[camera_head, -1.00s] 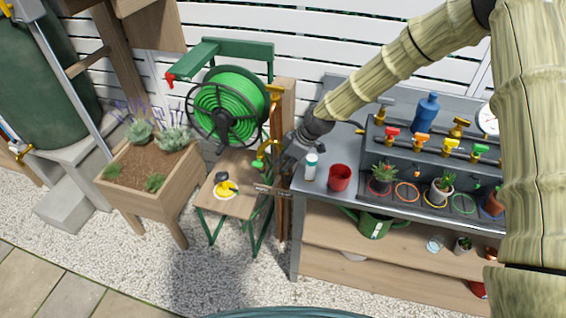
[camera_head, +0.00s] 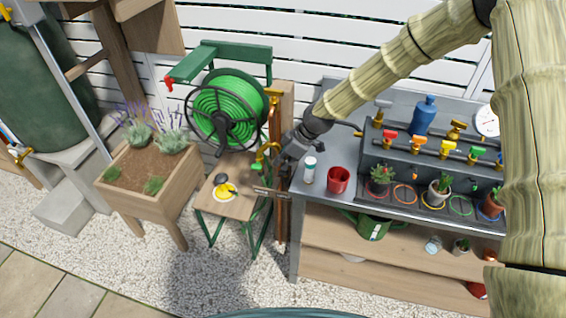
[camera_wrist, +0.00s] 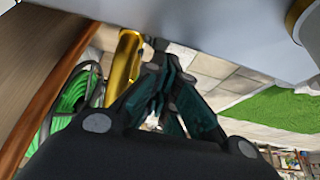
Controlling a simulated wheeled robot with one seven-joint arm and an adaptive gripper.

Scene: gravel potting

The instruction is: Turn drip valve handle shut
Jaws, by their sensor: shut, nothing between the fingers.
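Several brass valves with coloured handles stand in a row on the grey bench unit: a red one (camera_head: 390,137), an orange one (camera_head: 418,143), a yellow one (camera_head: 447,148) and a green one (camera_head: 477,153). Another brass tap (camera_head: 266,153) is on the wooden post left of the bench. My gripper (camera_head: 286,165) is shut and empty, close beside that post and well left of the coloured valves. In the wrist view its fingers (camera_wrist: 170,85) meet, with a brass pipe (camera_wrist: 124,66) just left of them. I cannot tell whether they touch it.
A white bottle (camera_head: 310,169) and a red cup (camera_head: 338,180) stand near the bench's left edge, close to my gripper. Potted plants stand before the valves. A green hose reel (camera_head: 226,108), a stool (camera_head: 238,207) and a planter (camera_head: 149,205) are to the left.

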